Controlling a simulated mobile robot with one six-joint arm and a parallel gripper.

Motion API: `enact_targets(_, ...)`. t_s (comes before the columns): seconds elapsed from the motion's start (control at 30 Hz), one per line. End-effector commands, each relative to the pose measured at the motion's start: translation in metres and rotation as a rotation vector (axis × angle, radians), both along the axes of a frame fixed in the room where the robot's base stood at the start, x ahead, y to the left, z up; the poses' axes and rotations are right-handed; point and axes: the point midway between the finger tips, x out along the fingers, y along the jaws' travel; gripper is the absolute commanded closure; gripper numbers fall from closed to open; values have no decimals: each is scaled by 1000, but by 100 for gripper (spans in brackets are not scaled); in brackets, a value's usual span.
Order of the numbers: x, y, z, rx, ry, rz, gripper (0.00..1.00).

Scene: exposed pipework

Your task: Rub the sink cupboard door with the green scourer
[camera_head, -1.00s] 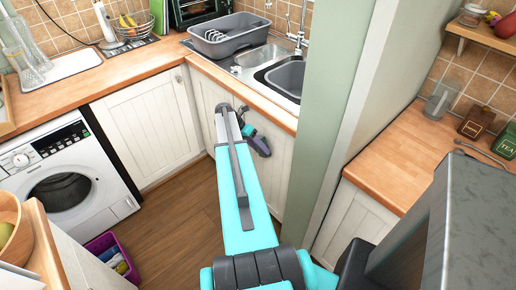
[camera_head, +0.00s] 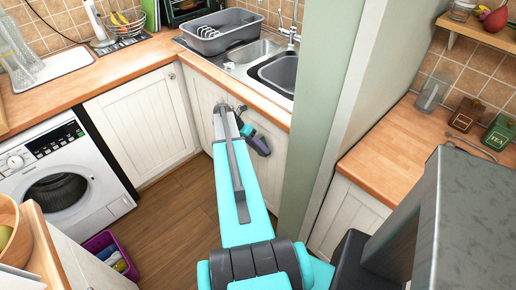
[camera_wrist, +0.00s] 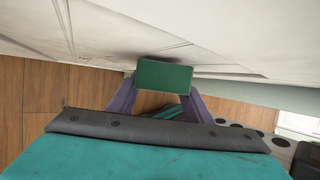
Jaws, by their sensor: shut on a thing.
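The green scourer (camera_wrist: 165,76) shows in the wrist view as a dark green block between my gripper's purple fingers. My gripper (camera_wrist: 162,92) is shut on it. The white panelled sink cupboard door (camera_wrist: 120,30) fills the top of the wrist view, and the scourer's far edge is at its surface with a dark shadow there. Firm contact is hard to tell. In the head view the sink cupboard door (camera_head: 204,102) is below the sink, partly behind my arm. My gripper (camera_head: 252,140) is low in front of it; the scourer is hidden there.
The worktop edge (camera_head: 235,90) and sink (camera_head: 278,70) are above my gripper. A green wall end (camera_head: 318,130) stands close on the right. A washing machine (camera_head: 60,180) and a purple crate (camera_head: 110,255) are at left. The wooden floor (camera_head: 175,215) between is clear.

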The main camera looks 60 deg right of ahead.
Motion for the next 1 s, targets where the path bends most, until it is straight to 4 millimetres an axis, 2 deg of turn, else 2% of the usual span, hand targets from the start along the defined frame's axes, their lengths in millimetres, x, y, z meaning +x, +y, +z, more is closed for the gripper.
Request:
enact_targets(0.5,1,-5,1,-5,1,2,78)
enact_targets(1.0,28,-13,2,-7,-1,4,78)
